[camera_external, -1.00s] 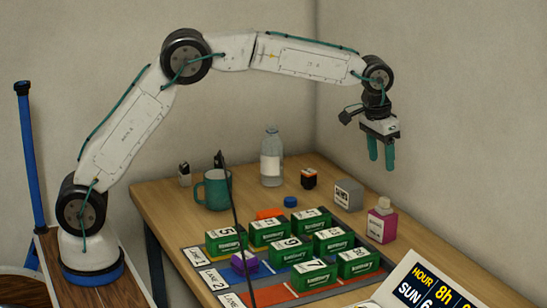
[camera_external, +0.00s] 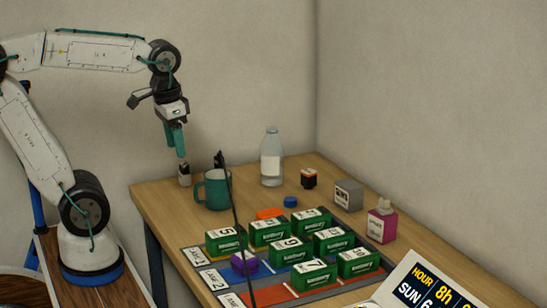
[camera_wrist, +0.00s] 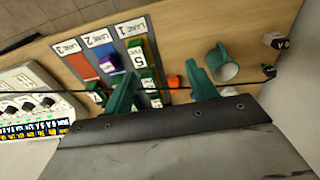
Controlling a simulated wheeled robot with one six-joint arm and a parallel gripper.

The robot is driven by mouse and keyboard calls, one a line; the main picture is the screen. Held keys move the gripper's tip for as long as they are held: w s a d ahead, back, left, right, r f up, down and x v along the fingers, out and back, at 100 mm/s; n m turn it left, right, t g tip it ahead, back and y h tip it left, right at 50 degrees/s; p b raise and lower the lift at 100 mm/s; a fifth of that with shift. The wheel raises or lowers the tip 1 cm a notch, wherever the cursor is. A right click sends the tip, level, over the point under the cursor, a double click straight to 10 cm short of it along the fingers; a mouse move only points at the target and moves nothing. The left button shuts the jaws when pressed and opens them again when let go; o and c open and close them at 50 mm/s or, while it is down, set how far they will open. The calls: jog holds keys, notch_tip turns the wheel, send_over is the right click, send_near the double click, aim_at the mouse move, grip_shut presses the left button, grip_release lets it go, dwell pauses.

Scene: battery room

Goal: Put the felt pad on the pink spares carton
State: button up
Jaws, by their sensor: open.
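The pink carton (camera_external: 381,228) stands near the right edge of the table, with a white label and a small beige piece on top. I cannot tell for sure which thing is the felt pad; a flat orange piece (camera_external: 269,213) lies behind the green boxes and a small blue disc (camera_external: 290,201) lies near the bottle. The orange piece also shows between my fingers in the wrist view (camera_wrist: 174,82), below them. My gripper (camera_external: 176,150) is open and empty, raised over the table's back left side. The carton is not seen in the wrist view.
Several green boxes (camera_external: 292,251) and a purple block (camera_external: 244,263) fill the lanes. A grey box (camera_external: 348,195) is near the carton; a display (camera_external: 430,285) is in front.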

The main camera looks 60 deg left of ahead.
jog(key=s+f, duration=0.4)
jog(key=s, duration=0.2)
jog(key=shift+s+a, duration=0.15)
jog(key=shift+a, duration=0.25)
